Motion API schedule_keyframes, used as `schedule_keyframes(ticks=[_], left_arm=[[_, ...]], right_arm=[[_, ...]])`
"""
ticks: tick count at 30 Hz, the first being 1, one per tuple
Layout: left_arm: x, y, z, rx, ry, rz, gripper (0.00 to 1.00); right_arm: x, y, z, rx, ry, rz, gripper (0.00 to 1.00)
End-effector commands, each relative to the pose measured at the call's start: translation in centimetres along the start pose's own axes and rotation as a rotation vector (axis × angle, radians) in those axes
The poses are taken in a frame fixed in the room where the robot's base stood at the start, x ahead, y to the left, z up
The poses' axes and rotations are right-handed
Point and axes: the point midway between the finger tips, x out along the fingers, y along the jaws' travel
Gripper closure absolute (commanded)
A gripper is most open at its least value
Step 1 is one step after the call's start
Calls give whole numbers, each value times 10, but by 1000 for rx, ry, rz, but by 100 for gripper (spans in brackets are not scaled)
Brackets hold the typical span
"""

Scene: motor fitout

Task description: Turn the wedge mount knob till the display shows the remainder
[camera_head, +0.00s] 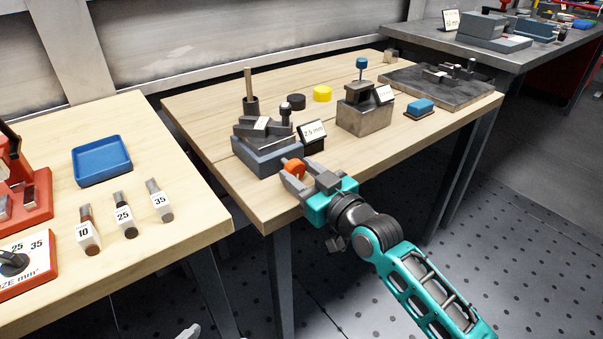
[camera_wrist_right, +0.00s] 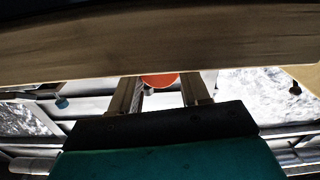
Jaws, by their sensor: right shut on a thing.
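The wedge mount (camera_head: 262,150) is a blue-grey stepped block near the front edge of the middle wooden table. Its orange-red knob (camera_head: 294,167) faces the table's front edge. A small display card (camera_head: 312,132) beside the mount appears to read 2.5 mm. My right gripper (camera_head: 291,172) is shut on the knob, with its fingers on either side. In the right wrist view the knob (camera_wrist_right: 159,80) shows between the two fingers (camera_wrist_right: 161,93), partly hidden by the table edge. My left gripper is not in view.
Behind the mount are a black cylinder (camera_head: 296,101) and a yellow cylinder (camera_head: 322,93). A grey block (camera_head: 364,117) with a blue-topped post and a blue brush-like block (camera_head: 420,107) stand to the right. The left table holds a blue tray (camera_head: 102,160) and numbered tools.

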Motion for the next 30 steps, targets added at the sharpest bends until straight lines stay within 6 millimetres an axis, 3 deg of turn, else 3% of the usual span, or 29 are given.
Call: schedule_keyframes(ticks=[10, 21, 22, 30], left_arm=[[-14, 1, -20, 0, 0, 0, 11], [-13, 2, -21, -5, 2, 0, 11], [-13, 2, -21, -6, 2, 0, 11], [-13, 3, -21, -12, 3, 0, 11]], right_arm=[[0, 1, -1, 381, -2, 0, 85], [0, 1, 0, 430, 0, 0, 85], [0, 1, 0, 429, 0, 0, 52], [0, 1, 0, 428, 0, 0, 29]])
